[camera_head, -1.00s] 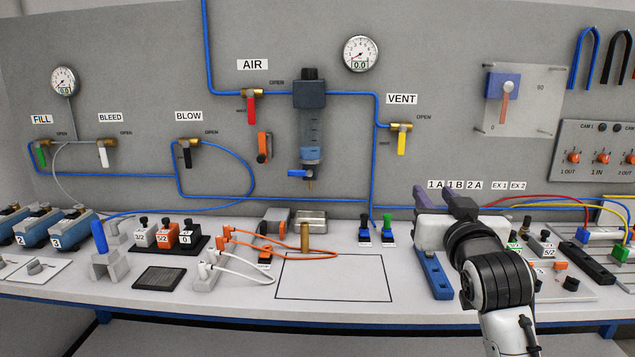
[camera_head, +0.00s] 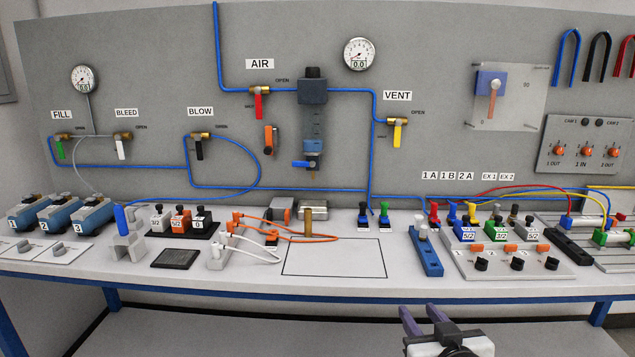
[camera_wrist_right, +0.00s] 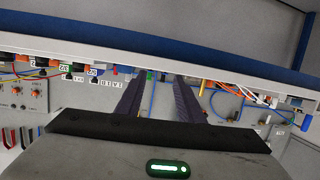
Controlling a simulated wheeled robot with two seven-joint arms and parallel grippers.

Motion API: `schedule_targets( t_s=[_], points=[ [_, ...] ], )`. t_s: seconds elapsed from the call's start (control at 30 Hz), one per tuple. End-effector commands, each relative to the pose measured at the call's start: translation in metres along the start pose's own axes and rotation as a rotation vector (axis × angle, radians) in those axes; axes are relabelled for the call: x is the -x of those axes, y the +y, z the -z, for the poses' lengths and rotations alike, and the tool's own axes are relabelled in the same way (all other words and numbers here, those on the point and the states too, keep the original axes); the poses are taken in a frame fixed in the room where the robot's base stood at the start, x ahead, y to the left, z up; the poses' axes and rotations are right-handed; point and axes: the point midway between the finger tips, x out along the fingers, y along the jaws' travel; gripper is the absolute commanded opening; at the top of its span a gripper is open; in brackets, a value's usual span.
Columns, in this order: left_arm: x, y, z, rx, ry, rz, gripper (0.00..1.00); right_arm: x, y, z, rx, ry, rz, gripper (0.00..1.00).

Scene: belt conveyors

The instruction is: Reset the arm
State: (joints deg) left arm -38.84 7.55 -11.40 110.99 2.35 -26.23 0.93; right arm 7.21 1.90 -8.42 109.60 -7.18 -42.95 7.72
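My right gripper (camera_head: 422,312) is low in the head view, in front of the bench's front edge and apart from everything. Its two purple fingers are spread with nothing between them. The right wrist view also shows the two fingers (camera_wrist_right: 158,90) apart and empty, with the bench edge and panel beyond them. The picture there is turned over. My left gripper is in neither view.
The bench (camera_head: 335,290) spans the view, with a blue front rail. On it are a blue rail block (camera_head: 427,255), a valve board (camera_head: 515,262) and orange-plugged leads (camera_head: 290,228). An outlined rectangle (camera_head: 335,258) on the top is bare.

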Motion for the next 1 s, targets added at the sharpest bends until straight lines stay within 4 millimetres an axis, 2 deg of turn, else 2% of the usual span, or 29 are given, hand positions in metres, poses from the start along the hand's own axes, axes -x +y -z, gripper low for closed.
schedule_targets(
  t_s=[0.03,0.1,0.17,0.2,0.3,0.4,0.5,0.6,0.7,1.0],
  points=[
    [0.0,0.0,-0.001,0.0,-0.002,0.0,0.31,0.009,-0.005,-0.041,0.006,-0.055,0.016,0.34],
    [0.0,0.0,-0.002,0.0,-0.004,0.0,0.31,0.025,-0.012,-0.092,0.013,-0.12,0.041,0.34],
    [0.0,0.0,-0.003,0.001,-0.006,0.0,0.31,0.042,-0.018,-0.135,0.015,-0.174,0.063,0.34],
    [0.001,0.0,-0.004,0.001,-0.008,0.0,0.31,0.056,-0.022,-0.162,0.017,-0.21,0.078,0.34],
    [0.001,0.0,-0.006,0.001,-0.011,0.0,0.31,0.096,-0.032,-0.226,0.016,-0.302,0.115,0.34],
    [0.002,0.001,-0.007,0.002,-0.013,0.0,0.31,0.138,-0.041,-0.279,0.01,-0.382,0.148,0.34],
    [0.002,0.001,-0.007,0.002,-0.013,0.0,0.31,0.177,-0.048,-0.317,0.001,-0.447,0.173,0.34],
    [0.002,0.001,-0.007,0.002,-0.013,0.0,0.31,0.203,-0.053,-0.339,-0.004,-0.488,0.189,0.34],
    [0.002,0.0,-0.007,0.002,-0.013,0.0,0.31,0.218,-0.055,-0.35,-0.009,-0.509,0.197,0.34],
    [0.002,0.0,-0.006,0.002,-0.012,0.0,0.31,0.221,-0.056,-0.352,-0.01,-0.514,0.199,0.34]
  ],
)
